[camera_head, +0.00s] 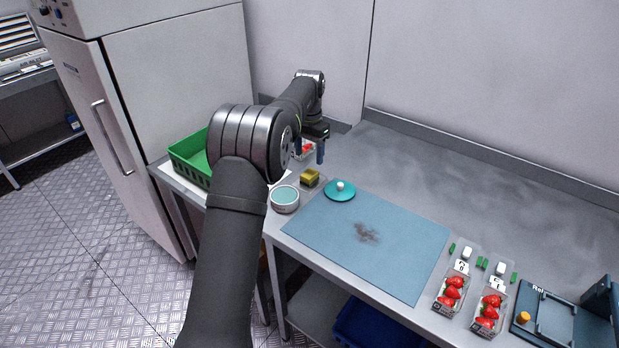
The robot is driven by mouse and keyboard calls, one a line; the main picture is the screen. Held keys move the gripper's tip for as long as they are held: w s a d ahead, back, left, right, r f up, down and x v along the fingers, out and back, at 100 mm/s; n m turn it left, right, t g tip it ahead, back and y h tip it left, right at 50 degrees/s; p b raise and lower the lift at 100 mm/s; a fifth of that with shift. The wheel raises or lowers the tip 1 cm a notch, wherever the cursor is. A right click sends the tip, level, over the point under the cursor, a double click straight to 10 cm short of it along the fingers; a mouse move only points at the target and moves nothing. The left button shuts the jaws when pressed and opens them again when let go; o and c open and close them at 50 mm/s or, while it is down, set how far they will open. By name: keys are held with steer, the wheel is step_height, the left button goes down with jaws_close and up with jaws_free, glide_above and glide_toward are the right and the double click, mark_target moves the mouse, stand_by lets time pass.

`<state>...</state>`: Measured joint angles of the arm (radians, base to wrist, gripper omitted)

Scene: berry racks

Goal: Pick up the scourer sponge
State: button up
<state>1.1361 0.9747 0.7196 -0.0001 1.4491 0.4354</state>
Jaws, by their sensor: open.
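The scourer sponge (310,178) is a small yellow block with a darker side. It lies on the steel counter between a round tin and a teal lid. My gripper (309,153) points down above and behind the sponge, apart from it. Its two dark fingers are spread and hold nothing. My arm crosses the left middle of the view and hides part of the counter.
The round tin (285,199) and teal lid (340,190) stand close to the sponge. A green crate (188,158) is left. A stained blue mat (398,257) covers the middle. Strawberry punnets (450,292) stand right; red fruit (306,147) shows behind the fingers.

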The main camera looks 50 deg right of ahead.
mark_target(309, 173)
step_height(309, 173, down, 7)
steer(key=shift+s+f, duration=0.15)
stand_by(0.4)
steer(key=shift+c, duration=0.4)
steer(key=c, duration=1)
